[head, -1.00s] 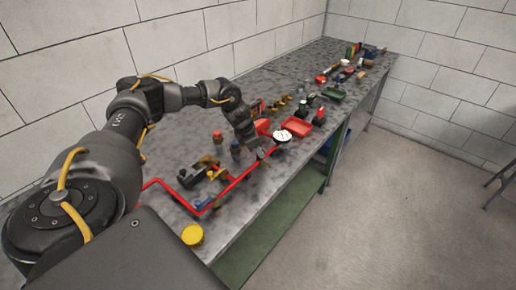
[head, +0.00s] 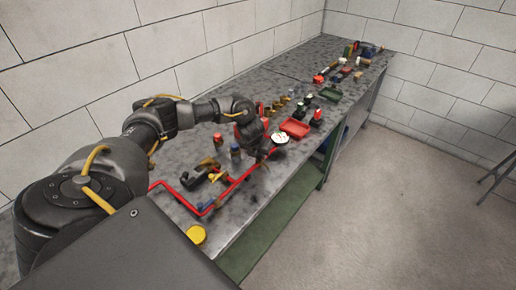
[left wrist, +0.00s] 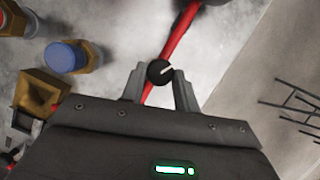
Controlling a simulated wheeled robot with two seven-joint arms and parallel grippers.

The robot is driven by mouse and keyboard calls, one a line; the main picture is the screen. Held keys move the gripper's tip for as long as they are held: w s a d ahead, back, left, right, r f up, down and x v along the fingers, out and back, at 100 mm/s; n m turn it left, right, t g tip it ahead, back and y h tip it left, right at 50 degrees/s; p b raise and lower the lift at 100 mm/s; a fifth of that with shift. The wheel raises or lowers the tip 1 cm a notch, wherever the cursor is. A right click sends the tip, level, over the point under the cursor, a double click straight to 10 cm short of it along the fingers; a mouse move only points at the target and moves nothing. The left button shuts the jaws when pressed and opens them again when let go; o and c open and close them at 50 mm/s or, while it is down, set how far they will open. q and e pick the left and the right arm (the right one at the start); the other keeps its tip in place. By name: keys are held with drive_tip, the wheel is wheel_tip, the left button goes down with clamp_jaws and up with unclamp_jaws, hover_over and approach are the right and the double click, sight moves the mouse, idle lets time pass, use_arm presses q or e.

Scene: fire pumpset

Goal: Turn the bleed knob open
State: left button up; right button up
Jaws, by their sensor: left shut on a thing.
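The bleed knob (left wrist: 159,72) is a small black round knob with a white pointer line, on the red pipe, in the left wrist view. My left gripper (left wrist: 160,84) is shut on it, one finger on each side. The white line points up and to the right. In the head view my left gripper (head: 262,152) is over the pipe beside the white gauge (head: 280,138), and it hides the knob. The red pipe (head: 171,188) runs along the bench toward the gauge. My right gripper does not show.
A red tray (head: 295,128) and a green tray (head: 330,94) lie farther along the bench. A yellow round thing (head: 196,235) is at the near edge.

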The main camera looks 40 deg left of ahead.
use_arm(q)
drive_tip(key=n+p, duration=0.1)
drive_tip(key=n, duration=0.1)
drive_tip(key=n+y+p, duration=0.1)
drive_tip(key=p, duration=0.1)
drive_tip(key=shift+w+d+r+n+g, duration=0.1)
drive_tip(key=shift+w+r+n+g, duration=0.1)
drive_tip(key=shift+r+n+g, duration=0.15)
drive_tip(key=n+y+p, duration=0.1)
drive_tip(key=n+p, duration=0.1)
drive_tip(key=n, duration=0.1)
drive_tip(key=shift+g, duration=0.35)
drive_tip(key=shift+w+d+f+n+g+y+p, duration=0.15)
drive_tip(key=shift+n+g+y+p, duration=0.2)
drive_tip(key=shift+n, duration=0.8)
drive_tip(key=shift+n+g, duration=0.45)
drive_tip(key=shift+n, duration=0.65)
drive_tip(key=shift+w, duration=0.1)
drive_tip(key=o, duration=1)
drive_tip(key=shift+f, duration=0.15)
drive_tip(key=shift+c, duration=0.2)
